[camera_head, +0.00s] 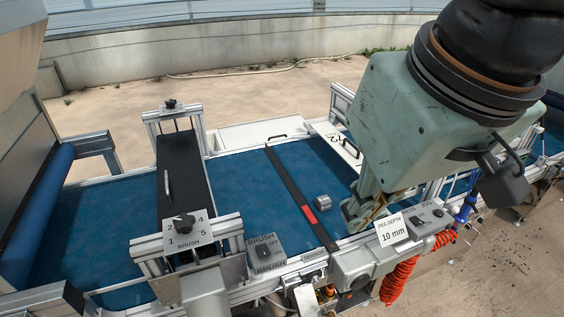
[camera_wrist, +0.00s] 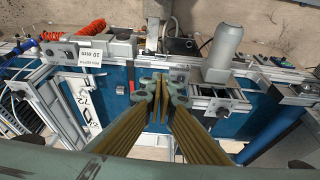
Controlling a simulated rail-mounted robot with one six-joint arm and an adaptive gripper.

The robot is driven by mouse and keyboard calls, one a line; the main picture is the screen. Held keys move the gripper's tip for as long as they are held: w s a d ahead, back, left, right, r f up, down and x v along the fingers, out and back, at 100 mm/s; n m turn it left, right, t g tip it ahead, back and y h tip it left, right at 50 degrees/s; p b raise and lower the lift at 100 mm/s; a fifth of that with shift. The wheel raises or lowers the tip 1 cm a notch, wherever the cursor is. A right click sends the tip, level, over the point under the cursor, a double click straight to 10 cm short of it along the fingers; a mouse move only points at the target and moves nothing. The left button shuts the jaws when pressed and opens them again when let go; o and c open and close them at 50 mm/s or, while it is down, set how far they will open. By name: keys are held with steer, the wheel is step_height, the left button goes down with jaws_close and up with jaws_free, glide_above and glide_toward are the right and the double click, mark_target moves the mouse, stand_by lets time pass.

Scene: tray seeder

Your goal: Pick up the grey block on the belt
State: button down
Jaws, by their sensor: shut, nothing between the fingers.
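The small grey block (camera_head: 323,202) lies on the blue belt (camera_head: 240,187), just right of a dark crossbar with a red mark. It looks rounded. My gripper (camera_head: 352,220) is over the near edge of the belt, to the right of the block and apart from it. In the wrist view my gripper (camera_wrist: 161,88) has its yellow fingers closed together with nothing between them.
The dark crossbar (camera_head: 300,193) spans the belt beside the block. A brush bridge (camera_head: 184,175) stands further left. A control box with a "10 mm" card (camera_head: 392,230) and a red coiled hose (camera_head: 400,278) are at the near rail. A white hinged panel (camera_head: 338,144) is at the far side.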

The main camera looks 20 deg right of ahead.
steer(key=c, duration=3.4)
jaws_free()
steer(key=shift+c, duration=0.2)
steer(key=o, duration=1.4)
steer(key=shift+c, duration=0.2)
